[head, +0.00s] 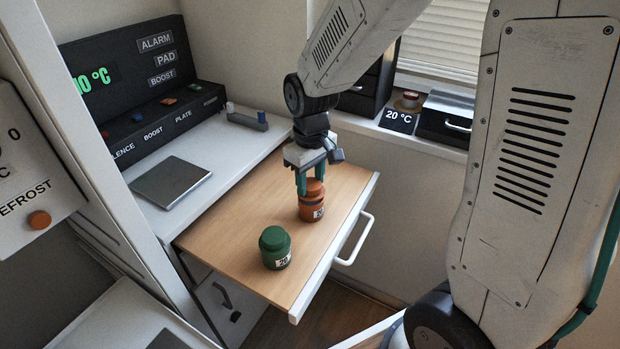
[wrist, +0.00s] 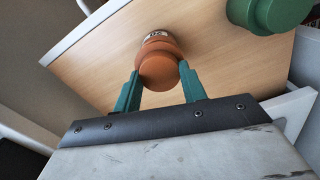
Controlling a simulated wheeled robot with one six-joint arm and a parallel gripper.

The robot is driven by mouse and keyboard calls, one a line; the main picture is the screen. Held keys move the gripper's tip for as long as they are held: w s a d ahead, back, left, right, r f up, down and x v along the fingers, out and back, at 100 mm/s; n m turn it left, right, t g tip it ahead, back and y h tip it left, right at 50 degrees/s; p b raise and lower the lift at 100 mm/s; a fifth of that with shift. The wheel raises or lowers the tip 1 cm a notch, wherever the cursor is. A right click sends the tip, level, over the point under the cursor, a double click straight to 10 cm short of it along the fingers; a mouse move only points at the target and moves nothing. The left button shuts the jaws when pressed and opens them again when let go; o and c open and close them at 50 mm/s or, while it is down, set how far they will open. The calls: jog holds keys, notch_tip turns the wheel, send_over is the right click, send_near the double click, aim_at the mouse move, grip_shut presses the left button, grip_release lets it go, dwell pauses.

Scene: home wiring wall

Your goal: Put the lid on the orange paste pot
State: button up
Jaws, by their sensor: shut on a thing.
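The orange paste pot (head: 311,212) stands upright on the pulled-out wooden board, with a white number label facing front. My gripper (head: 311,186) is above it, pointing down, its green fingers shut on the orange lid (head: 315,189). The lid is right over the pot's mouth; a dark band shows between them, and I cannot tell whether the lid is seated or just above. In the wrist view the lid (wrist: 159,71) is between the two fingers, and the pot (wrist: 157,42) shows behind it, partly hidden.
A green lidded pot (head: 275,247) stands on the same board (head: 240,265), nearer the front; it also shows in the wrist view (wrist: 268,14). A white handle (head: 357,240) sticks out at the board's right edge. A grey plate (head: 171,182) lies on the white counter to the left.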

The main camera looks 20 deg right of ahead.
aim_at(311, 184)
jog(key=shift+f, duration=0.8)
jog(key=o, duration=1)
jog(key=shift+o, duration=0.2)
notch_tip(311, 184, up, 8)
jog(key=shift+s+f, duration=0.1)
